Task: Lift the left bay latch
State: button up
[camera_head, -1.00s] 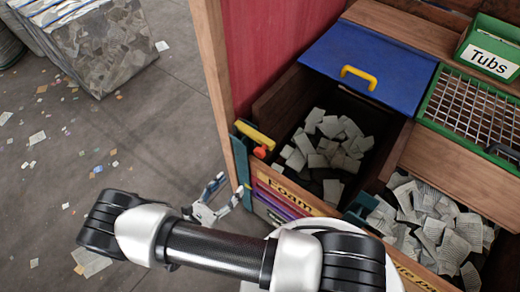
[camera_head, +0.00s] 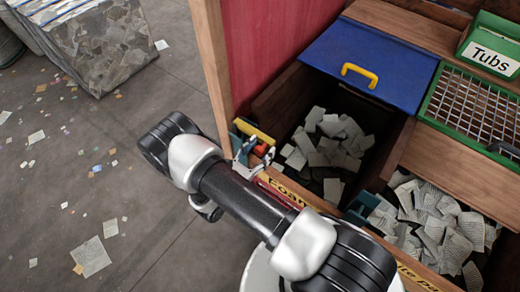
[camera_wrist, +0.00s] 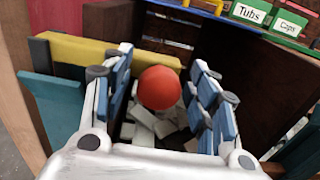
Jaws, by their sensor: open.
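The left bay latch shows as a yellow bar (camera_head: 252,131) with a red-orange knob (camera_head: 261,149), on a teal mount at the left front corner of the Foam bay. In the wrist view the yellow bar (camera_wrist: 75,52) runs toward the upper left and the round knob (camera_wrist: 159,88) sits between my fingers. My gripper (camera_wrist: 160,95) is open, with one blue-padded finger on each side of the knob. In the head view my gripper (camera_head: 246,158) is at the latch, partly hidden by my own arm. I cannot tell whether a finger touches the knob.
The left bay (camera_head: 268,103) holds paper scraps, with a blue lid (camera_head: 368,62) with a yellow handle behind. A wooden post (camera_head: 211,65) stands left of the latch. A second paper bay (camera_head: 398,182) and green Tubs bin (camera_head: 490,50) are to the right.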

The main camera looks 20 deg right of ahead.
jog(key=shift+c, duration=0.6)
grip_shut()
